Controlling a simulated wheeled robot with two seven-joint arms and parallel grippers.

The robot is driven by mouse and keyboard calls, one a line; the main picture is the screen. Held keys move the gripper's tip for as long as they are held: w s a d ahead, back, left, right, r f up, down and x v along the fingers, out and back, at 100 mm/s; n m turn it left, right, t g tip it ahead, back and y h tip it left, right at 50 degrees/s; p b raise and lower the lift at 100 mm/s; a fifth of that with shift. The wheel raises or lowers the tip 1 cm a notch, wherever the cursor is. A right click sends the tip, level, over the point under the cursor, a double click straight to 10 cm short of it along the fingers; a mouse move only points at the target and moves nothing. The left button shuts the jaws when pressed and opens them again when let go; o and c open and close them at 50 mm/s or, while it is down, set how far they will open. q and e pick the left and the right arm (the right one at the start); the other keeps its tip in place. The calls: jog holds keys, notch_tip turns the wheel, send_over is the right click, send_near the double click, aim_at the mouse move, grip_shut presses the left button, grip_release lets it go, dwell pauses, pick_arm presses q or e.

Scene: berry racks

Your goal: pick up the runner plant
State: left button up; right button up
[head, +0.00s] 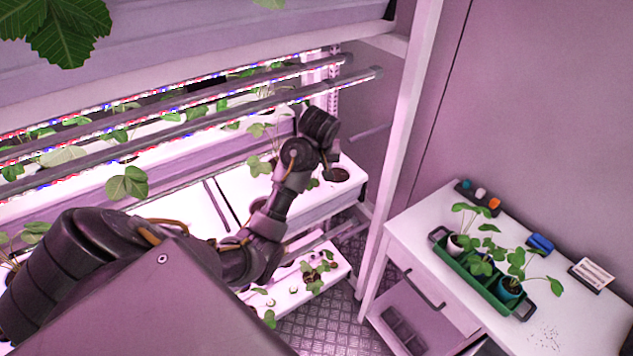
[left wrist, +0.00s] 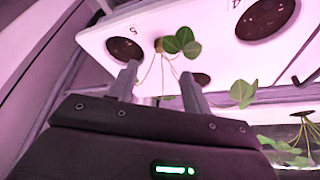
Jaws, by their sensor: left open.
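In the left wrist view, a small plant with round green leaves (left wrist: 182,42) sits at the white rack channel (left wrist: 210,55), beside a small brown plug. Thin pale stems trail from it into the space between my fingers; it looks like the runner plant. My left gripper (left wrist: 158,80) is open, its two fingers on either side of these stems, apart from the leaves. In the head view my left arm reaches over the rack and the gripper (head: 330,168) is at the channel's right end, its fingers partly hidden. My right gripper is not in view.
Dark holes numbered 5 (left wrist: 125,49) and 4 (left wrist: 264,18) flank the plant. Light bars (head: 200,110) run above the channels. A white post (head: 402,140) stands right of the arm. A side table (head: 400,228) holds a green tray (head: 475,283) with potted plants.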

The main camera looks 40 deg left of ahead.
pick_arm(q)
jog(key=r, duration=0.1)
jog(key=b, duration=0.3)
send_over(316, 179)
jog(key=s+d, duration=0.2)
notch_tip(316, 179, down, 4)
jog(key=shift+w+a+f, duration=0.15)
jog(key=shift+a+f+p, duration=0.15)
jog(key=shift+f+p, duration=0.15)
jog(key=shift+f, duration=0.05)
jog(key=p+x, duration=0.2)
jog(key=x, duration=0.2)
jog(key=shift+f, duration=0.6)
jog(key=shift+c, duration=1.2)
jog(key=c, duration=0.6)
